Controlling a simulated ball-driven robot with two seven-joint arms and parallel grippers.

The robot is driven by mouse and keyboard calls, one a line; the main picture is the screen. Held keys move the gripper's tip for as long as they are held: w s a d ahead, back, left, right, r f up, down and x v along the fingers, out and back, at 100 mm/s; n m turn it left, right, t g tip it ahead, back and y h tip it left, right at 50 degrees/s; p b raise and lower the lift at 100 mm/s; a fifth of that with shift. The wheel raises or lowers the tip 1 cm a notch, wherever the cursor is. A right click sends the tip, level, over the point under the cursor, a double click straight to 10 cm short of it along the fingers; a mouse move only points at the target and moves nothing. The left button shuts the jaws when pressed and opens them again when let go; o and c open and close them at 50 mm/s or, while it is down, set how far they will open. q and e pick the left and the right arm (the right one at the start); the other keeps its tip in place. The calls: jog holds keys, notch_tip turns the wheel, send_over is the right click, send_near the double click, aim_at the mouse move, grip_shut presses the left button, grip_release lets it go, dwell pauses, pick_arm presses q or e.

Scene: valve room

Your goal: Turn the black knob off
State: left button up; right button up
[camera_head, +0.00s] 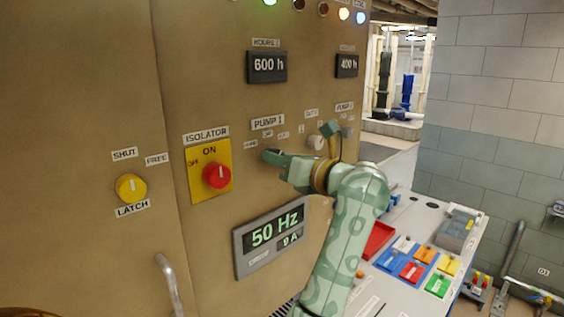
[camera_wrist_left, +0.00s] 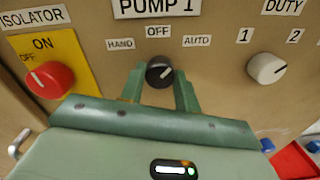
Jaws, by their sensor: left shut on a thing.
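The black knob (camera_wrist_left: 159,72) sits on the panel under the PUMP 1 label, with HAND, OFF and AUTO labels around it. Its pale mark points up and to the right, toward the AUTO side of OFF. My left gripper (camera_wrist_left: 160,84) has one finger on each side of the knob and is shut on it. In the head view my left gripper (camera_head: 274,156) reaches the panel just below the PUMP 1 label, and the knob is mostly hidden there. My right gripper is not in view.
A red isolator knob (camera_head: 217,175) on a yellow plate is to the left, with a yellow knob (camera_head: 131,188) further left. A white DUTY knob (camera_wrist_left: 266,67) is to the right. A 50 Hz display (camera_head: 270,240) is below. A door handle (camera_head: 169,280) sticks out lower left.

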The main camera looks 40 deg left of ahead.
pick_arm(q)
jog(key=n+b, duration=0.8)
jog(key=b, duration=0.2)
jog(key=shift+f, duration=0.1)
jog(key=shift+n, duration=0.3)
jog(key=o, duration=1)
jog(key=shift+a, duration=0.1)
